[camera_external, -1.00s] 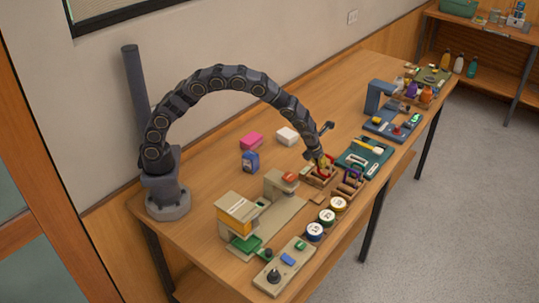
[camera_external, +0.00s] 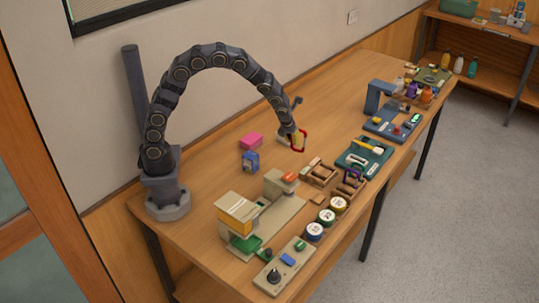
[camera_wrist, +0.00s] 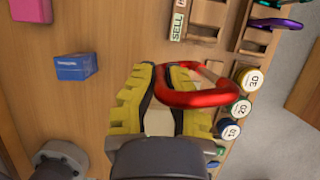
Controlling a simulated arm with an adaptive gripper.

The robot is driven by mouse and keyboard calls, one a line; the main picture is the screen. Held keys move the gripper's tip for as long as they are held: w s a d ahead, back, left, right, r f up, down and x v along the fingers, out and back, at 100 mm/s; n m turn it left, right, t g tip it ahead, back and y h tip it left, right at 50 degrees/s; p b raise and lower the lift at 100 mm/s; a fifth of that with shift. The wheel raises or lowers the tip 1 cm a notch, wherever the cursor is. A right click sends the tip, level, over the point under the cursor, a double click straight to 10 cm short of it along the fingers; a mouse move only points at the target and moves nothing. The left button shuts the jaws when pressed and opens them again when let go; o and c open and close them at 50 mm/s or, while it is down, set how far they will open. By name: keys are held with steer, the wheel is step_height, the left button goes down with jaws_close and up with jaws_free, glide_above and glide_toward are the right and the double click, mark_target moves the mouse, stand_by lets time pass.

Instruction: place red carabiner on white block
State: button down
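My gripper (camera_external: 295,138) is shut on the red carabiner (camera_external: 304,142), which hangs from its fingertips above the table. In the wrist view, the yellow fingers (camera_wrist: 161,82) close on one end of the carabiner (camera_wrist: 200,99), and its loop extends to the right. The white block (camera_external: 282,138) is on the table behind and below my gripper, partly hidden by it in the outside view. A pale patch shows between the fingers in the wrist view; I cannot tell if it is the block. The carabiner appears apart from the block.
A pink block (camera_external: 251,139) and a blue box (camera_external: 250,161) are on the table to the left. Wooden trays (camera_external: 320,174), one with a purple carabiner (camera_external: 353,173), are to the right. Several round labelled containers (camera_external: 327,216) stand nearer the front edge.

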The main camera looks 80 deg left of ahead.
steer(key=s+a+r+n+g+y, duration=0.1)
steer(key=s+a+r+n, duration=0.15)
steer(key=s+a, duration=0.45)
steer(key=s+a+r+n+g, duration=0.1)
steer(key=s+a+n, duration=0.3)
steer(key=a, duration=0.6)
steer(key=w+a+f, duration=0.2)
steer(key=w+f, duration=0.1)
steer(key=w+a+f, duration=0.3)
steer(key=w, duration=0.1)
steer(key=w+a+f, duration=0.3)
steer(key=w, duration=0.1)
steer(key=shift+f, duration=0.35)
steer(key=shift+w+a+f, duration=0.15)
steer(key=shift+f, duration=1.65)
